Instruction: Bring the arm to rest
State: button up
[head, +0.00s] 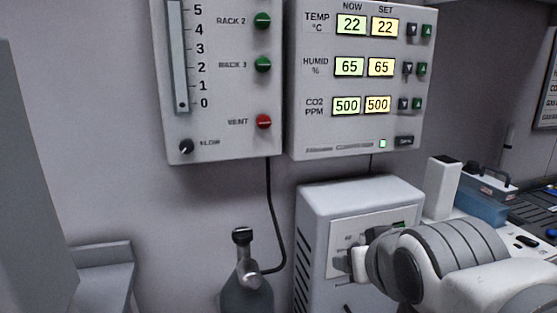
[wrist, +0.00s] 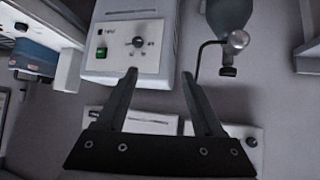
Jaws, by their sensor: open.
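My gripper (wrist: 159,74) is open in the wrist view, its two dark fingers apart with nothing between them. A white box (wrist: 124,46) with a black knob and a green switch lies past the fingertips. In the head view my arm reaches in from the lower right, in front of that white box (head: 361,193), and hides part of its front. The fingers cannot be made out in the head view.
A wall panel with displays (head: 359,126) and a flow panel (head: 226,146) hang above. A grey gas cylinder (head: 246,297) with a valve stands left of the white box. A blue container (head: 484,207) and other equipment crowd the right side.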

jog(key=s+d+f+g, duration=0.2)
jog(key=s+f+g, duration=0.35)
jog(key=s, duration=0.35)
notch_tip(320, 180, up, 18)
jog(key=t+p, duration=0.1)
jog(key=p, duration=1.7)
jog(key=shift+w+a+p, duration=0.15)
jog(key=shift+a+p, duration=0.05)
jog(key=shift+p, duration=0.1)
jog(key=shift+r, duration=0.1)
